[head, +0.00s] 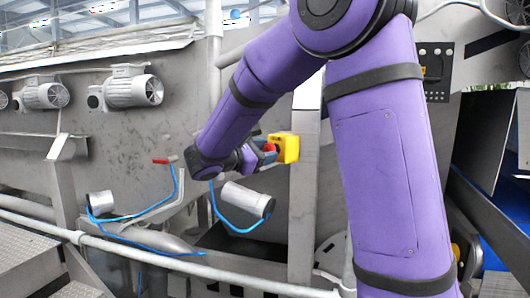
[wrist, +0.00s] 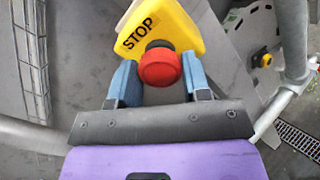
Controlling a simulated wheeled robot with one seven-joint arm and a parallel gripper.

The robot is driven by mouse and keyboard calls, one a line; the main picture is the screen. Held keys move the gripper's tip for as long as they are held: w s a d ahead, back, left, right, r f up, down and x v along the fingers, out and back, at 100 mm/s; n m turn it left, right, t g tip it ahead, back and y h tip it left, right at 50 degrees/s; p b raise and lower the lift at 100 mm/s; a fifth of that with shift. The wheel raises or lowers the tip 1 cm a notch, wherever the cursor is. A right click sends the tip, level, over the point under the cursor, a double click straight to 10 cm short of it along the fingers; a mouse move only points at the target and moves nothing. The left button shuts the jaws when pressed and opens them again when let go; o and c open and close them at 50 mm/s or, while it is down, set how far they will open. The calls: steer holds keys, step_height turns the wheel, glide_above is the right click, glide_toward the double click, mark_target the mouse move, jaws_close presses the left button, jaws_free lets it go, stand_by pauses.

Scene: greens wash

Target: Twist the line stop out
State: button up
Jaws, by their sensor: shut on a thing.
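The line stop is a red mushroom button (wrist: 160,67) on a yellow box (wrist: 185,28) marked STOP. In the head view the yellow box (head: 289,147) sits on a grey steel post, and the red button (head: 269,147) faces left toward my gripper (head: 262,150). In the wrist view my gripper (wrist: 159,63) has one blue finger on each side of the button and is shut on it. Slim gaps seem to show beside the button, and the exact contact is hard to see.
The steel post (head: 303,200) stands behind the box. A red-handled valve (head: 163,161) and a grey cylinder with a blue hose (head: 247,199) are to the left and below. A railing (head: 180,264) crosses the front.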

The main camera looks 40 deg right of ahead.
steer(key=shift+m, duration=1.6)
steer(key=o, duration=0.9)
steer(key=shift+a, duration=0.1)
steer(key=a, duration=1)
steer(key=shift+s+a, duration=0.25)
steer(key=shift+s, duration=0.05)
